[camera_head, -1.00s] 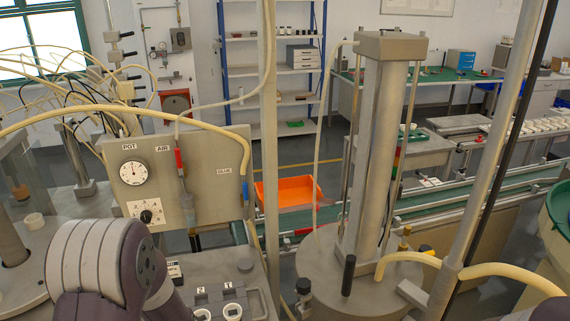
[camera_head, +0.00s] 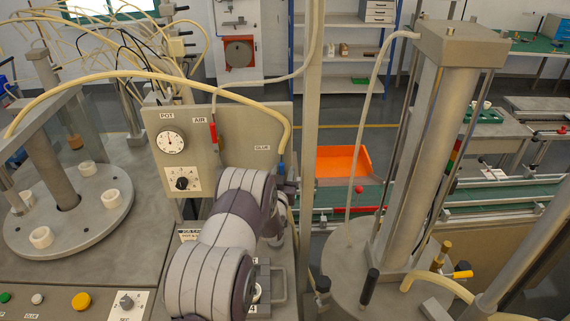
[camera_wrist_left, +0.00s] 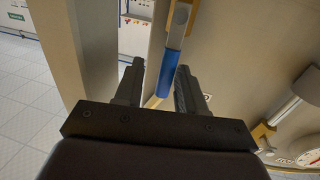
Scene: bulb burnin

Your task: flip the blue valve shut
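The blue valve handle (camera_head: 281,169) hangs on the right side of the grey panel (camera_head: 265,118), by the GLUE label. In the left wrist view the blue handle (camera_wrist_left: 167,75) points down from a metal fitting (camera_wrist_left: 179,25). My left gripper (camera_wrist_left: 160,70) is open, with one finger on each side of the handle's lower part in that view. I cannot tell whether either finger touches it. In the head view my left arm covers the panel's lower right, and the gripper (camera_head: 286,187) is mostly hidden beside the valve. My right gripper is not in view.
A red valve handle (camera_head: 213,133) sits under the AIR label, beside the POT gauge (camera_head: 170,142) and a black knob (camera_head: 181,183). A hose (camera_head: 240,97) arches over the panel. A post (camera_head: 309,150) and a tall press column (camera_head: 425,150) stand to the right. An orange bin (camera_head: 340,163) lies behind.

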